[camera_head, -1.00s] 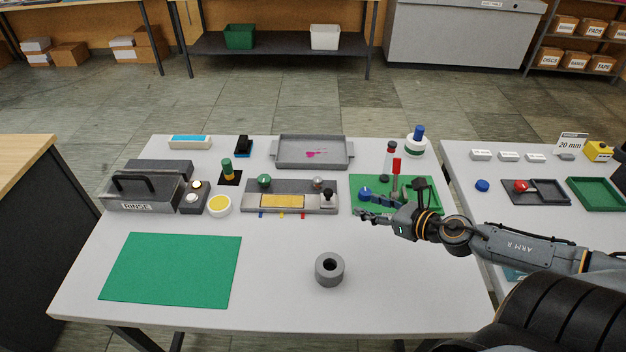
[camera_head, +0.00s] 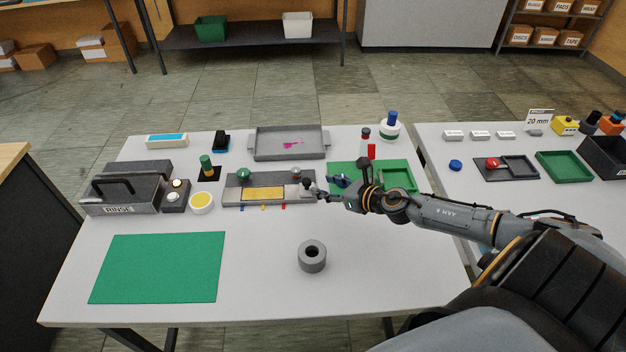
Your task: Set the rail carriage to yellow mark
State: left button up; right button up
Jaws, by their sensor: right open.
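The grey rail unit (camera_head: 232,189) lies across the middle of the table, with a yellow panel (camera_head: 263,194) in it. The rail carriage, with a black knob (camera_head: 307,184), is at the unit's right end. Small blue (camera_head: 242,208), yellow (camera_head: 263,207) and red (camera_head: 284,206) marks show along the front edge, all left of the carriage. My right gripper (camera_head: 322,196) is open, its fingers pointing left, just right of the knob. I cannot tell whether they touch it. My left gripper is out of view.
A green-knobbed part (camera_head: 244,174) stands at the unit's left end. A yellow-filled cup (camera_head: 201,203) is left of it. Behind is a grey tray (camera_head: 258,145); a green tray (camera_head: 399,172) lies behind my right arm. A grey ring (camera_head: 312,257) stands in front, with clear table around it.

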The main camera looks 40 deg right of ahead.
aim_at(308, 181)
jog(key=x, duration=0.4)
jog(key=shift+r, duration=0.1)
jog(key=shift+x, duration=0.8)
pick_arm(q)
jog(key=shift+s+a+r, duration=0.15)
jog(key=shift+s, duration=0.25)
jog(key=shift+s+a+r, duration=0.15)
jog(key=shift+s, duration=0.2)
pick_arm(e)
grip_shut()
